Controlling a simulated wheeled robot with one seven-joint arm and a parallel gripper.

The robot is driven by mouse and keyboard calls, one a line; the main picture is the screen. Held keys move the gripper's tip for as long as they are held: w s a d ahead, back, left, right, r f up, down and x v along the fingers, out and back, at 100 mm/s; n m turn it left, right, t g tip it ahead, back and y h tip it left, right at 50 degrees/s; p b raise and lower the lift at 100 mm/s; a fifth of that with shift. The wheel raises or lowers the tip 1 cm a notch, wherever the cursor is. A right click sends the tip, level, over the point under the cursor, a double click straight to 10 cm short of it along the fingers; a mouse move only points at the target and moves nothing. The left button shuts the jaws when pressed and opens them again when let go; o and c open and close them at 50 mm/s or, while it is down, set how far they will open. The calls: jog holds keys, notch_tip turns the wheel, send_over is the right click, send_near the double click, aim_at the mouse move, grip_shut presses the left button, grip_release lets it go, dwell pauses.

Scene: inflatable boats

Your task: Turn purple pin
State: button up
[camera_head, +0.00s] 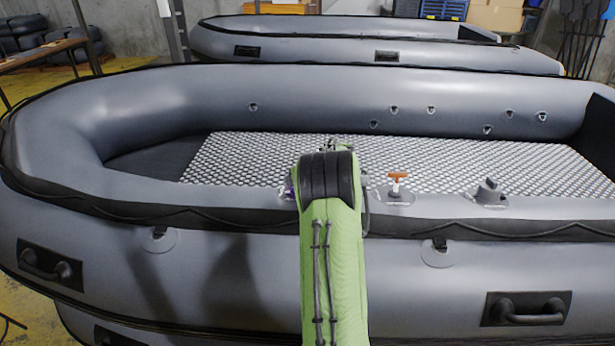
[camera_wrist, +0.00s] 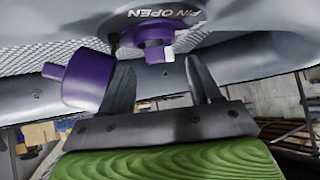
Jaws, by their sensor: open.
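In the wrist view, a purple part (camera_wrist: 152,38) with a white tip sits at a grey round fitting (camera_wrist: 125,20) marked "PIN OPEN". A larger purple cylinder (camera_wrist: 90,80) shows at the left, just outside the left finger. I cannot tell which of these parts is the pin, or how they join. My gripper (camera_wrist: 162,78) is open, its two dark fingers pointing toward the fitting, with the purple part with the white tip beyond the gap between them. In the head view, only a sliver of purple (camera_head: 292,180) shows left of my arm, which hides the rest and the gripper.
The grey inflatable boat (camera_head: 220,205) fills the head view, with a patterned floor (camera_head: 260,160). On its near tube, right of my arm, stand an orange-handled valve (camera_head: 398,180) and a grey fitting (camera_head: 488,190). Another boat (camera_head: 330,45) lies behind.

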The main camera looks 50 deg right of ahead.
jog(key=b+v, duration=0.1)
jog(key=v, duration=1.2)
jog(key=shift+c, duration=0.4)
